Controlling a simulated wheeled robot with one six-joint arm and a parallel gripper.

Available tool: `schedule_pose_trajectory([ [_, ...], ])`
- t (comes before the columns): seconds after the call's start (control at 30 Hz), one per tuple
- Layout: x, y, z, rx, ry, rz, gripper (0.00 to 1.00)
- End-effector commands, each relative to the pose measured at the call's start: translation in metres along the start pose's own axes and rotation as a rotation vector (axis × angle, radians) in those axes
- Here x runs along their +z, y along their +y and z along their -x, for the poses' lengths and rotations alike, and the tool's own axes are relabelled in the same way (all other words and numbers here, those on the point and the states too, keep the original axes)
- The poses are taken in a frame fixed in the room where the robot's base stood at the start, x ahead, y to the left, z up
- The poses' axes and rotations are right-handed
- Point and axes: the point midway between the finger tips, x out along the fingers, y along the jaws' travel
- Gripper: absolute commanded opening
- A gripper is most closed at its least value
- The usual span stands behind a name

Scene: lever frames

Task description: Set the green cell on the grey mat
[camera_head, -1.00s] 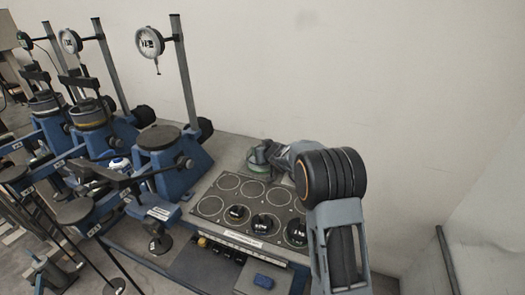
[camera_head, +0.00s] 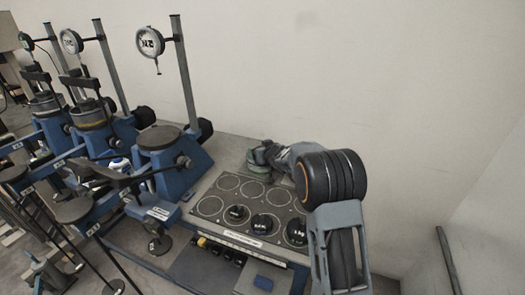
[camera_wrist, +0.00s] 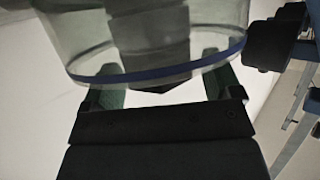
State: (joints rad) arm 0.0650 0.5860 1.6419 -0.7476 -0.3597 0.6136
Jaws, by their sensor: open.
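My gripper (camera_head: 262,155) is low at the back right of the dark panel with circles, next to the wall. A small greenish piece (camera_head: 258,171), possibly the green cell, shows just below it; the gripper partly hides it. In the wrist view a clear round vessel with a blue band (camera_wrist: 170,76) and a dark stepped part inside fills the top. My two dark green fingers (camera_wrist: 162,90) are apart, one towards each side of it; I cannot tell whether they touch it. A flat dark grey area (camera_head: 205,267), possibly the grey mat, lies at the front of the bench and looks bare.
The panel (camera_head: 203,222) has several ringed places, three with black round pieces (camera_head: 262,224). Blue stands with dial gauges (camera_head: 151,41) and levers crowd the left. The wall is close behind my gripper.

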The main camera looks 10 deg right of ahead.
Motion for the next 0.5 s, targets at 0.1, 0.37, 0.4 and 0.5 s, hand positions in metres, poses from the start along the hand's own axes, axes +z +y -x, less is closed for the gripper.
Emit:
schedule_pose_trajectory([
  [0.1,0.017,-0.001,-0.003,-0.001,-0.031,-0.003,0.84],
  [0.37,0.004,0.0,0.017,0.001,-0.028,-0.005,0.84],
  [0.4,0.003,0.0,0.025,0.001,-0.027,-0.004,0.84],
  [0.5,0.0,0.0,0.046,0.0,-0.022,-0.003,0.84],
])
